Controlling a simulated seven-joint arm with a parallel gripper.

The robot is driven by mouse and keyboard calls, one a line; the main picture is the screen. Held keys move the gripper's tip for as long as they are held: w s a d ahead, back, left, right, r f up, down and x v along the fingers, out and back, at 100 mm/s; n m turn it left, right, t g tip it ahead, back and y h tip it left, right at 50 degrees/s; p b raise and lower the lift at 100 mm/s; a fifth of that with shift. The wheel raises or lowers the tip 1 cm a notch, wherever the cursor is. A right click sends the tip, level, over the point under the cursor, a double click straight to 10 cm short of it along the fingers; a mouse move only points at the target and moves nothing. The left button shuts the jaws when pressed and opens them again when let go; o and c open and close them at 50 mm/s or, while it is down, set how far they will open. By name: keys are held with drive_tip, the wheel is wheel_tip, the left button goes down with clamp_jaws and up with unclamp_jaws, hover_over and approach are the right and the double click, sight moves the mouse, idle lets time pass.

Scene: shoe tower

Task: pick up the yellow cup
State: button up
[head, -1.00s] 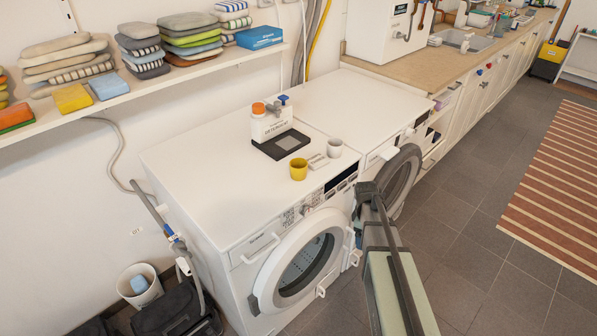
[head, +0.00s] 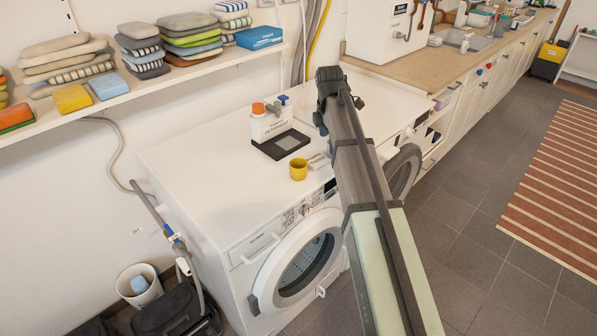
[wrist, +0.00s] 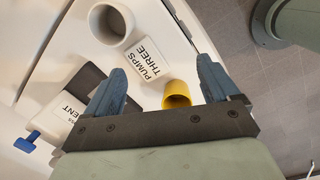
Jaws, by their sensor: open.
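The yellow cup (head: 298,169) stands upright on the white washing machine, near its front edge. In the wrist view the yellow cup (wrist: 177,92) shows below the fingertips, nearer the right finger, and the gripper's crossbar hides part of it. My gripper (wrist: 161,64) is open, with nothing held between its two blue-grey fingers. In the head view my arm reaches up over the machines to the right of the cup, and its fingers are not clear there.
A white cup (wrist: 110,24) and a printed card (wrist: 147,62) are close to the yellow cup. A white bottle with an orange cap (head: 264,122) stands behind, beside a dark tray (head: 268,149). The washing machine's left top is clear. A round door (head: 405,170) stands open at right.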

drive_tip(key=n+g, duration=0.1)
drive_tip(key=n, duration=0.1)
approach(298, 170)
drive_tip(key=w+d+r, duration=0.1)
drive_tip(key=w+r, duration=0.1)
drive_tip(key=w, duration=0.1)
drive_tip(key=shift+y, duration=0.3)
drive_tip(key=shift+a+f, duration=0.2)
drive_tip(key=shift+f, duration=6.7)
drive_tip(key=c, duration=1)
